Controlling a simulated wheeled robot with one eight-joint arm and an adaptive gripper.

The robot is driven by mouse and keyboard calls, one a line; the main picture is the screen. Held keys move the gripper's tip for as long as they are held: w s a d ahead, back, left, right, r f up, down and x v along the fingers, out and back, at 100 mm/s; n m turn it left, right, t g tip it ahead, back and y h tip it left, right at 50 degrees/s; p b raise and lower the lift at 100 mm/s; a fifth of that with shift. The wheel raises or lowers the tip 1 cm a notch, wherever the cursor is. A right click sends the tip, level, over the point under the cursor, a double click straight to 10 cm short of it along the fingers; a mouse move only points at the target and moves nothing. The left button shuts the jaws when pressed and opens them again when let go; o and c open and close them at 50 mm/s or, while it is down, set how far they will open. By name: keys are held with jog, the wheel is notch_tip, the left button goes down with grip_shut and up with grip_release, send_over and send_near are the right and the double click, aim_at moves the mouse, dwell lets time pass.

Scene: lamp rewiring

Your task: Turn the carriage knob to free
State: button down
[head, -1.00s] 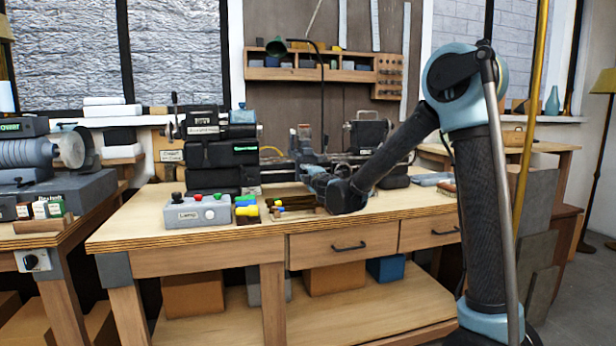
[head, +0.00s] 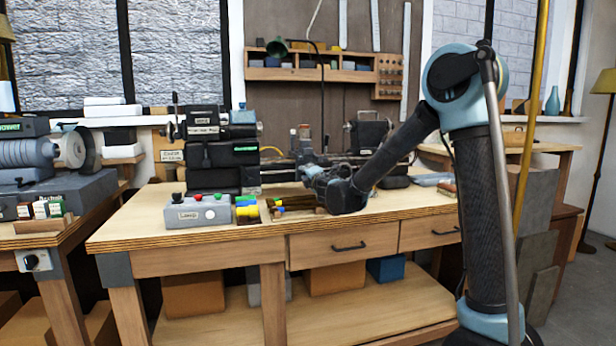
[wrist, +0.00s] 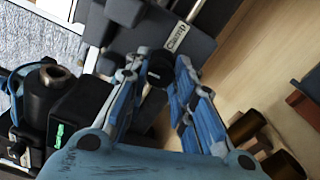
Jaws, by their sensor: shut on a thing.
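The lathe stands at the back of the workbench (head: 180,228) in the head view. My gripper (head: 314,170) reaches in at the lathe's carriage, in front of its bed. In the wrist view, my gripper (wrist: 164,66) has its two blue-grey fingers closed about a small dark round knob (wrist: 160,73), which I take for the carriage knob. A white label (wrist: 178,36) sits on the grey carriage block just beyond it; its lettering is too small to read surely. The knob is hidden behind my gripper in the head view, and its pointing direction cannot be told.
A grey control box (head: 198,213) with coloured buttons stands at the bench's front left. Beside it are coloured blocks (head: 246,209) and a small tray of parts (head: 290,211). The headstock (head: 220,152) rises at left. The bench's front right is mostly clear.

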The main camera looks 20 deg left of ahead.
jog(key=c, duration=1.3)
grip_release()
jog(key=shift+f, duration=0.1)
jog(key=shift+c, duration=0.2)
jog(key=v, duration=1.2)
